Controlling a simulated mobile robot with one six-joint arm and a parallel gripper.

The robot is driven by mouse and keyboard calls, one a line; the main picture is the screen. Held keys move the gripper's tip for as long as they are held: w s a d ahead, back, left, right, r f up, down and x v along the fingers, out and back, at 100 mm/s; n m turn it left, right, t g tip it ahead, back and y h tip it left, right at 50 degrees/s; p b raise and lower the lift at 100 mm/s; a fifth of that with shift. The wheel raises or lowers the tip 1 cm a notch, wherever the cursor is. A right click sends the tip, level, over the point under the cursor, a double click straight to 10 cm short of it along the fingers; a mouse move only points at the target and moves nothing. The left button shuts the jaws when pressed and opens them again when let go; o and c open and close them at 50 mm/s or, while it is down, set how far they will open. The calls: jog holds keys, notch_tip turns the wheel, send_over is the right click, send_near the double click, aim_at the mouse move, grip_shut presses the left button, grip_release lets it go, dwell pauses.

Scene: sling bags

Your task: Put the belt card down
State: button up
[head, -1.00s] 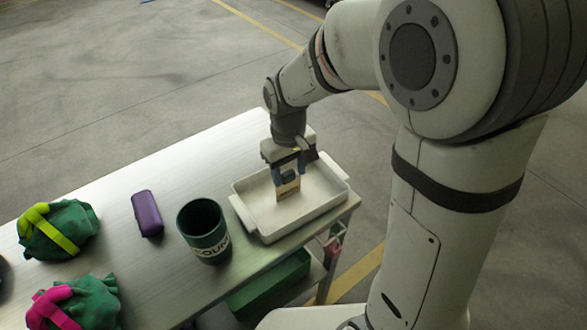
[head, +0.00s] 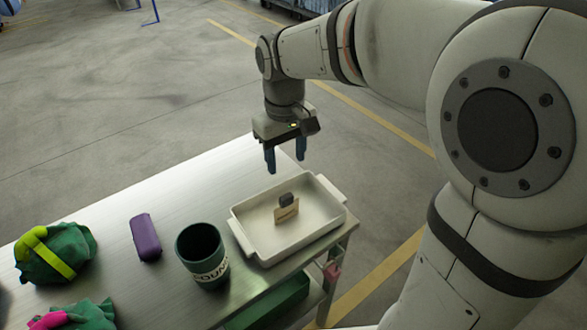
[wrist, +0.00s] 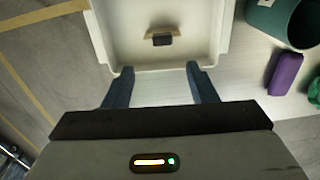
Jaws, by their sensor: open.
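The belt card (head: 287,211), a small tan card with a dark clip or block at its top, stands in the white tray (head: 325,232). It looks upright or slightly tilted; I cannot tell exactly. In the wrist view the card (wrist: 150,33) is in the tray, ahead of the fingers and apart from them. My gripper (head: 285,165) is open and empty, raised above the table's far edge behind the tray. Its two blue fingers are spread apart, and in the wrist view the open gripper (wrist: 160,75) shows nothing between the fingertips.
A dark green cup (head: 203,262) with lettering stands just left of the tray. A purple case (head: 146,238) lies farther left. Green bags with a yellow strap (head: 58,252) and a pink strap (head: 80,315) are at the far left. The table's far strip (head: 200,185) is clear.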

jog(key=s+d+f+m+t, duration=0.2)
jog(key=s+d+m, duration=0.4)
jog(key=s+d, duration=0.7)
jog(key=shift+d+f+t, duration=0.35)
jog(key=shift+f+t, duration=0.05)
jog(key=shift+c, duration=0.2)
